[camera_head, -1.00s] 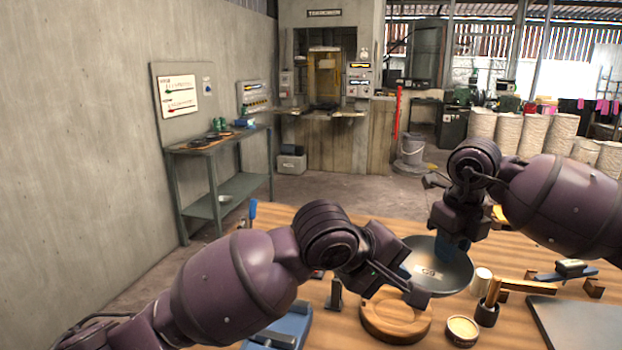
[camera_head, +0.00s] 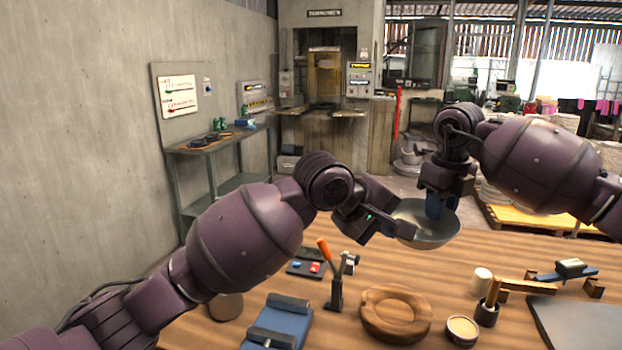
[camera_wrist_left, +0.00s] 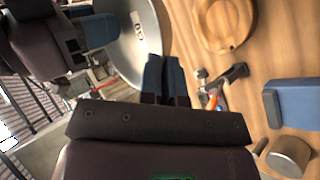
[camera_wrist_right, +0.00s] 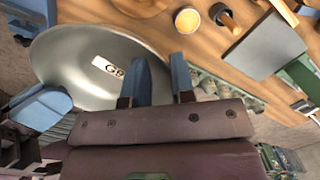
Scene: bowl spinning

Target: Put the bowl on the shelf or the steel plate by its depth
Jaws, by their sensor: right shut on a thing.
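A grey metal bowl (camera_head: 446,230) with a white label inside is held in the air above the far edge of the table. My right gripper (camera_head: 435,208) has its blue fingers over the far rim and is shut on it; the bowl's label shows in the right wrist view (camera_wrist_right: 85,85). My left gripper (camera_head: 402,230) is at the bowl's left rim. In the left wrist view its fingers (camera_wrist_left: 164,68) are close together beside the rim; whether they grip it is unclear. A grey steel plate (camera_head: 585,318) lies at the table's right. A green shelf unit (camera_head: 232,185) stands by the left wall.
A round wooden ring (camera_head: 395,312), an orange-handled clamp (camera_head: 335,285), a blue block (camera_head: 280,325), a small cup (camera_head: 487,312) and a gauge (camera_head: 570,268) stand on the wooden table (camera_head: 480,262). Floor is clear between the table and the shelf unit.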

